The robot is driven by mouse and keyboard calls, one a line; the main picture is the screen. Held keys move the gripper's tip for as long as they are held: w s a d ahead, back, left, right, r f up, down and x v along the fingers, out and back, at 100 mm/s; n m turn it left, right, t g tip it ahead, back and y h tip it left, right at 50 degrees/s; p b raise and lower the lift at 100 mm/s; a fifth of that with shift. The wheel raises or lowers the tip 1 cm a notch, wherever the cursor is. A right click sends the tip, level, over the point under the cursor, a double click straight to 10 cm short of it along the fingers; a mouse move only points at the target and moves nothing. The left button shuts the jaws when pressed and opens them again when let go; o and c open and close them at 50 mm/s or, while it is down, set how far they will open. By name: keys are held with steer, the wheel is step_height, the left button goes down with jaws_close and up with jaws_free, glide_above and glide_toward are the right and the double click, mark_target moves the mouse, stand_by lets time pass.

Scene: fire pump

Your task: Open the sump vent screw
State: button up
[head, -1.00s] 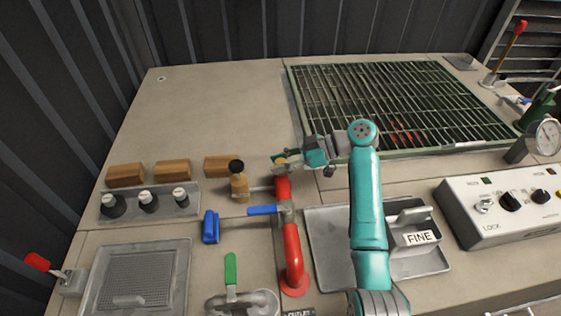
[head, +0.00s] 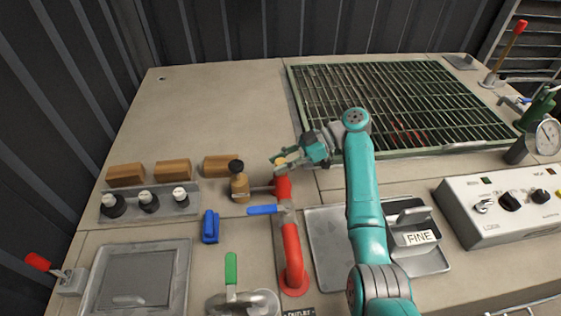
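A small brass-yellow piece (head: 281,160) shows at the fingertips of my gripper (head: 287,162), just above the top of the red pipe (head: 291,250). It may be the vent screw, but it is too small to be sure. My gripper reaches in from the right, with its fingers pointing left around or beside this piece. I cannot tell whether the fingers touch it or are shut on it. The fingers partly hide it.
A blue lever (head: 265,210) sits on the pipe. The green grating (head: 440,100) lies behind my arm. A grey tray with a FINE box (head: 325,240) lies near my arm. The back left bench is clear.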

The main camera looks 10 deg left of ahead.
mark_target(280, 161)
steer(key=o, duration=0.4)
step_height(280, 161, up, 10)
steer(key=shift+f, duration=0.1)
stand_by(0.4)
